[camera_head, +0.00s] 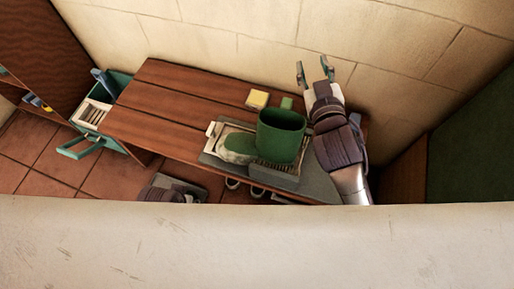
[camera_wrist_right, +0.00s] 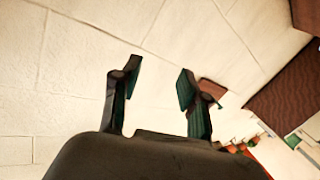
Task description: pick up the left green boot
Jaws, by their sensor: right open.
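A green boot (camera_head: 281,137) stands upright on a wooden bench. Its open top faces up, and its muddy, pale toe (camera_head: 239,143) points left. Only one boot can be made out. My right gripper (camera_head: 313,68) is open and empty, beyond the boot and up to its right, near the wall. In the right wrist view the open fingers (camera_wrist_right: 158,76) have only pale wall between them, and the boot does not show there. My left gripper cannot be made out.
The wooden bench (camera_head: 175,103) has free planks on its left. A yellow sponge (camera_head: 257,99) and a small green block (camera_head: 287,103) lie behind the boot. A green crate (camera_head: 80,148) stands at the left. A pale ledge (camera_head: 250,245) crosses the foreground.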

